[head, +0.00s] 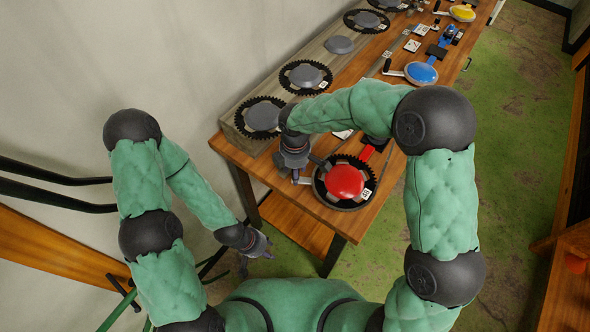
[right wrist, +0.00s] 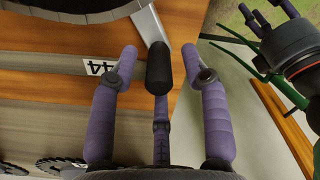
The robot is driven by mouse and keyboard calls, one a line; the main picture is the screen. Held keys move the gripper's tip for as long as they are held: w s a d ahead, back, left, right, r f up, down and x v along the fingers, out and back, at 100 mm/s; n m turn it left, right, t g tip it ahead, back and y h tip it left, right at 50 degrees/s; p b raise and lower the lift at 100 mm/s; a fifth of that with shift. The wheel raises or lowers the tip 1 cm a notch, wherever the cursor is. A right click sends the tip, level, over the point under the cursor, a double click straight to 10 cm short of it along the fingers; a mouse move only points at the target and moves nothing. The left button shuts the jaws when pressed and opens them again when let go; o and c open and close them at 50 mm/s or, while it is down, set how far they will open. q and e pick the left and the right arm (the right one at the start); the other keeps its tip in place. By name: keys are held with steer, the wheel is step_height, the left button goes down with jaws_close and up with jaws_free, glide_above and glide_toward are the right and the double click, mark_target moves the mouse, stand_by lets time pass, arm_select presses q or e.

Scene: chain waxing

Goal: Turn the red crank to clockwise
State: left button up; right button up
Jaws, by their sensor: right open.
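The red crank (head: 345,181) is a round red cap on a dark toothed ring near the table's close end. My right gripper (head: 300,174) points down at its left side. In the right wrist view, the crank's metal arm (right wrist: 148,21) ends in a black handle (right wrist: 158,68). The handle lies between the spread fingers of my right gripper (right wrist: 160,54), with gaps showing on both sides. My left gripper (head: 262,250) hangs empty, off the table to the lower left, with its fingers apart. It also shows at the top right of the right wrist view (right wrist: 265,18).
A blue crank (head: 421,72) and a yellow one (head: 462,13) stand farther along the wooden table (head: 240,154). A raised ledge with grey toothed discs (head: 305,76) runs along the wall. My right forearm passes over the table. Green floor is clear at right.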

jaws_close()
steer(key=shift+w, duration=0.15)
